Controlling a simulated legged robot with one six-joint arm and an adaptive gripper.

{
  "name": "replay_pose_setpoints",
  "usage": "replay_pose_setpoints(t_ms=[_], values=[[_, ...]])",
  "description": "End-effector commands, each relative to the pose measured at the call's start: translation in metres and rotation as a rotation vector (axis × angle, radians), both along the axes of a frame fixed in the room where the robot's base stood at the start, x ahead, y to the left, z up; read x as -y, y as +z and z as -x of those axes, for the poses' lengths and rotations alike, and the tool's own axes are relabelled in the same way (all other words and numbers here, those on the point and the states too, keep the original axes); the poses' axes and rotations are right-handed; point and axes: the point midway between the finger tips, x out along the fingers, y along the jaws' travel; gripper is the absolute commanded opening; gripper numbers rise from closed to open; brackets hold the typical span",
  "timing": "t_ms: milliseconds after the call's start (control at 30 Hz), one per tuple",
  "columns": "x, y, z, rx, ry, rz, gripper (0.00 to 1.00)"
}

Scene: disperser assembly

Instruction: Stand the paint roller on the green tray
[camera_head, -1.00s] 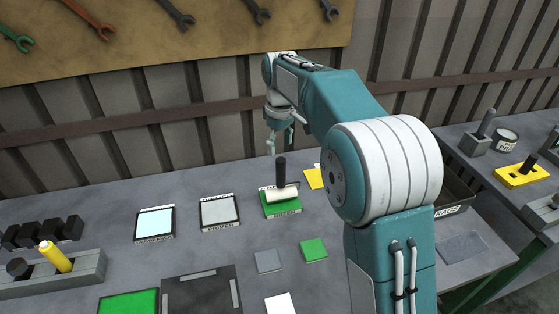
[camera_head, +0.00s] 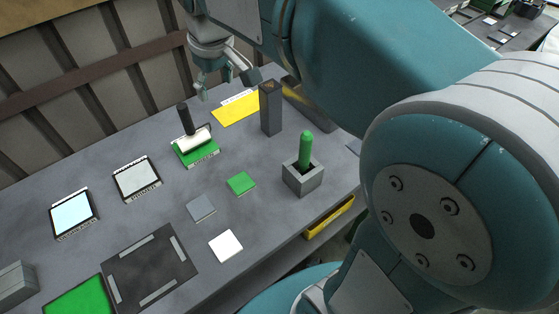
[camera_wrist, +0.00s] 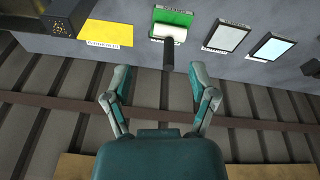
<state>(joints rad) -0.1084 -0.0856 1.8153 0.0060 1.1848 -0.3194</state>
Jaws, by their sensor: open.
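The paint roller (camera_head: 195,142) has a white roll and a dark upright handle. It stands on the green tray (camera_head: 202,156), roll down and handle up. In the wrist view the roller's dark handle (camera_wrist: 168,54) points toward my gripper, and the green tray (camera_wrist: 172,17) lies beyond it. My gripper (camera_head: 221,91) is open and empty, above and behind the roller in the head view, apart from it. In the wrist view the open fingers (camera_wrist: 158,75) sit on either side of the handle's line, with nothing between their tips.
A dark upright block (camera_head: 270,110) stands near a yellow sheet (camera_head: 236,108). A grey holder (camera_head: 303,178) with a green handle (camera_head: 305,148) stands to the right. White tray (camera_head: 137,179), light-blue tray (camera_head: 73,212) and small flat squares lie around. A wall stands behind.

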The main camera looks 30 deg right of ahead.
Motion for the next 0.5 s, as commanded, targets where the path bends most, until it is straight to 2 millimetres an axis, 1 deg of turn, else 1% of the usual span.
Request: replay_pose_setpoints(t_ms=[33,133,233,400,500], values=[[0.006,0.002,0.019,0.024,-0.035,-0.008,0.74],[0.017,-0.002,0.051,0.07,-0.108,-0.026,0.74],[0.025,-0.009,0.083,0.113,-0.179,-0.045,0.74],[0.037,-0.031,0.135,0.188,-0.297,-0.081,0.74],[0.042,-0.046,0.157,0.225,-0.353,-0.101,0.74]])
